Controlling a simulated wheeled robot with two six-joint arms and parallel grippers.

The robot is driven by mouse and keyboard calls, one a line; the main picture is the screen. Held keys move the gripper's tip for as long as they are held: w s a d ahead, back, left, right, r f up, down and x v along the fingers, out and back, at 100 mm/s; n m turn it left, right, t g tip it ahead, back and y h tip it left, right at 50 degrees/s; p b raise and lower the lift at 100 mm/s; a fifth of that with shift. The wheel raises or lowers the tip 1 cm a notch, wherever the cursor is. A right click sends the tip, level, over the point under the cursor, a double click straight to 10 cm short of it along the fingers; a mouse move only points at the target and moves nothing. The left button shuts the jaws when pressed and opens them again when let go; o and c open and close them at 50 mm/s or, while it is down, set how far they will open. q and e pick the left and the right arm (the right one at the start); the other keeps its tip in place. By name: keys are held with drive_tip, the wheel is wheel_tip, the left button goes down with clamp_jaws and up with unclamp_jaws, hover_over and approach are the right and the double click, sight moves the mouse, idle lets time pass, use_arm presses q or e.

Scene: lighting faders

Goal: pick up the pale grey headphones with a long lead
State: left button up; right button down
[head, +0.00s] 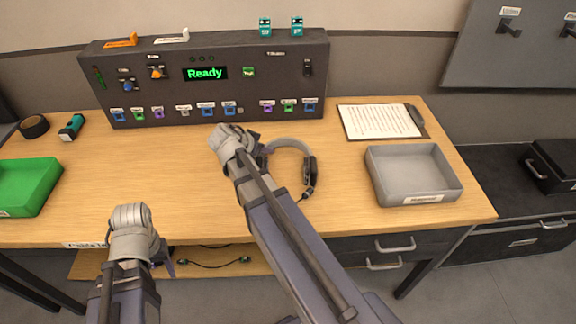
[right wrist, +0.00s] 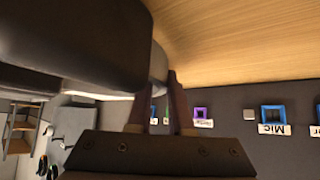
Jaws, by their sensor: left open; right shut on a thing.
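The pale grey headphones (head: 291,144) are on the wooden desk in front of the console; their band arches to the right of my right wrist. One dark ear cup (head: 310,170) shows, with a short dark piece of lead by it; the rest of the lead is hidden. My right gripper (head: 257,146) is shut at the headphones' left side, its fingers mostly hidden by my wrist. In the right wrist view a large dark rounded part (right wrist: 85,45) fills the upper left, by the fingers (right wrist: 160,100). My left gripper (head: 166,264) is open and empty at the desk's front edge.
The console (head: 235,75) with a "Ready" display stands behind. A grey tray (head: 425,196) and a clipboard (head: 383,122) lie right; a green tray (head: 28,190), black tape roll (head: 33,126) and small teal-black item (head: 72,127) lie left. The desk's left middle is clear.

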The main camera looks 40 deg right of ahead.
use_arm(q)
drive_tip(key=shift+r, duration=0.1)
use_arm(e)
drive_tip(key=shift+r, duration=0.1)
wheel_tip(320, 180, up, 10)
drive_tip(key=p, duration=1)
use_arm(q)
wheel_tip(320, 180, up, 10)
